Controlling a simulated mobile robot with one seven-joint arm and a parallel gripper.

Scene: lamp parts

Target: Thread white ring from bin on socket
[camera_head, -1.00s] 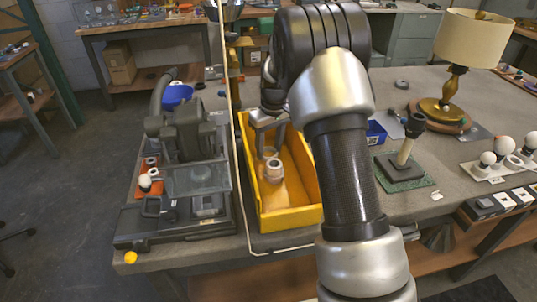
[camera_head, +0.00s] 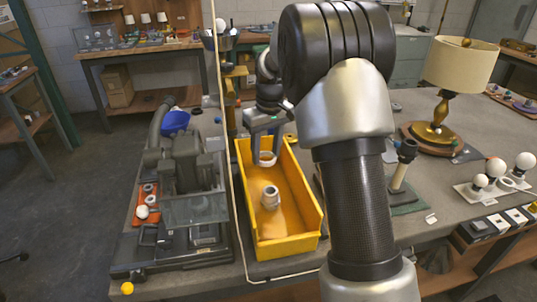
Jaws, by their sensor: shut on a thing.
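My gripper (camera_head: 265,142) points down over the far part of the yellow bin (camera_head: 248,212). Its fingers are shut on a white ring (camera_head: 266,159), which hangs between the fingertips above the bin floor. Other pale ring-like parts (camera_head: 270,197) stand in the middle of the bin. The dark socket (camera_head: 407,149) tops a pale upright post (camera_head: 398,177) on a green base (camera_head: 407,208), right of my arm. My arm hides part of the base and the space between bin and socket.
A brass lamp with a cream shade (camera_head: 460,64) stands behind the socket. White bulbs on a pale board (camera_head: 488,192) are at the right. A dark machine (camera_head: 188,180) is left of the bin. A thin upright pole (camera_head: 226,110) stands beside the bin.

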